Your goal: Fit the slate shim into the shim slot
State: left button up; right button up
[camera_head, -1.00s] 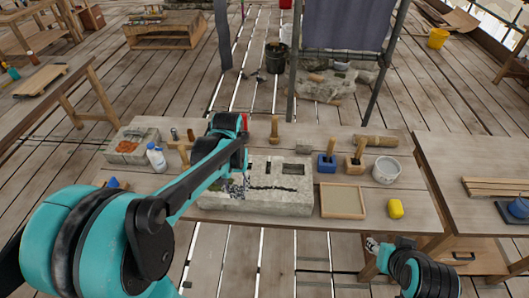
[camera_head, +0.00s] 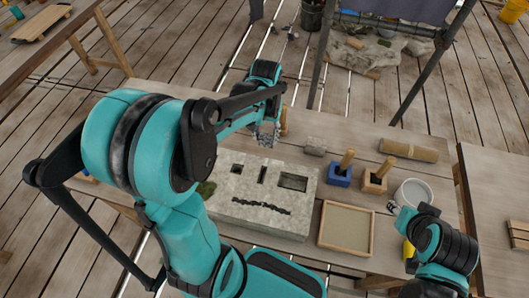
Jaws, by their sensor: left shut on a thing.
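The pale stone block (camera_head: 235,215) lies on the workbench, with a square hole (camera_head: 237,168), a narrow dark slot (camera_head: 262,174) and a wider rectangular recess (camera_head: 292,182) in its top. I cannot tell for sure which opening is the shim slot. My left gripper (camera_head: 266,137) is above the bench, just beyond the block's far edge in the picture. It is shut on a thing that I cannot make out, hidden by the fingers. I cannot identify the slate shim. My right gripper (camera_head: 393,208) is low at the right, near the white bucket; its jaws are too small to read.
A grey stone piece (camera_head: 315,146), a blue block with a handle (camera_head: 340,172), a wooden block with a handle (camera_head: 376,180) and a wooden roll (camera_head: 409,150) stand behind. A shallow wooden tray (camera_head: 346,228) and the white bucket (camera_head: 412,193) are to the right.

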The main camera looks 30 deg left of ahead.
pick_arm(q)
notch_tip(320, 180, down, 10)
jog(key=b, duration=0.3)
jog(key=shift+f+b, duration=0.1)
jog(key=shift+b, duration=0.2)
jog(key=shift+f, duration=0.15)
jog(key=o, duration=1.2)
jog(key=shift+c, duration=0.2)
